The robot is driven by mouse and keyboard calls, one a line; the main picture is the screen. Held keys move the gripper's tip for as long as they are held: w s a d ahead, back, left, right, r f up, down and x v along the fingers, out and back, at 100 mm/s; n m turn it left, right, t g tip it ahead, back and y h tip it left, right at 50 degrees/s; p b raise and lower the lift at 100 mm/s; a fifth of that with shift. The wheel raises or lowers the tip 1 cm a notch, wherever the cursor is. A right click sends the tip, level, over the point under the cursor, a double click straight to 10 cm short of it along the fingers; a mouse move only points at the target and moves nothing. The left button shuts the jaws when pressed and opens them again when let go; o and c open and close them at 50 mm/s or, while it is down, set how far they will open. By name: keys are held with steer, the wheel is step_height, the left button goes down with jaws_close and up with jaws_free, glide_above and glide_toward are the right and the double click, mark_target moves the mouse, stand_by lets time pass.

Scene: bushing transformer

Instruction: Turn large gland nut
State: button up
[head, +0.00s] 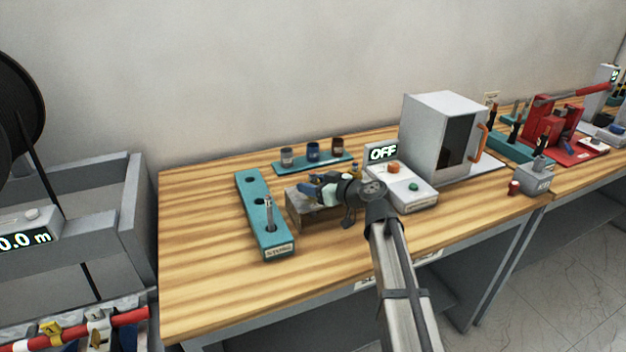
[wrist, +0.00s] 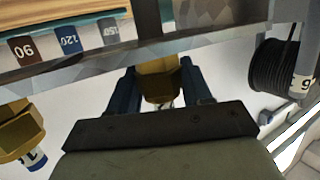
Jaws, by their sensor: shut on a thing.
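In the wrist view, a brass-coloured gland nut (wrist: 161,86) sits between the two blue fingers of my gripper (wrist: 158,82), which is shut on it. The nut hangs from the edge of a grey metal-like bracket. A second brass nut (wrist: 14,134) with a blue-and-white tip shows at the left edge, apart from the fingers. The view does not settle which nut is larger. In the head view, my gripper (head: 318,187) reaches over a small box-like stand (head: 312,212); my wrist hides much of it and the held nut.
A teal tool rack (head: 253,190) stands just left of the stand. Behind are three cups on a teal tray (head: 312,163). To the right are a button box (head: 410,194), an OFF display (head: 382,153) and a white oven (head: 440,130). The table's front left is clear.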

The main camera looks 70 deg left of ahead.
steer(key=shift+w, duration=0.15)
steer(key=shift+a+n+g+h, duration=0.15)
steer(key=shift+n+g+h, duration=0.25)
steer(key=shift+n+g, duration=0.35)
steer(key=shift+n+g+h, duration=0.3)
steer(key=shift+n+g, duration=0.05)
steer(key=shift+g, duration=0.2)
steer(key=o, duration=1.5)
steer(key=shift+d, duration=0.25)
steer(key=shift+v, duration=2.9)
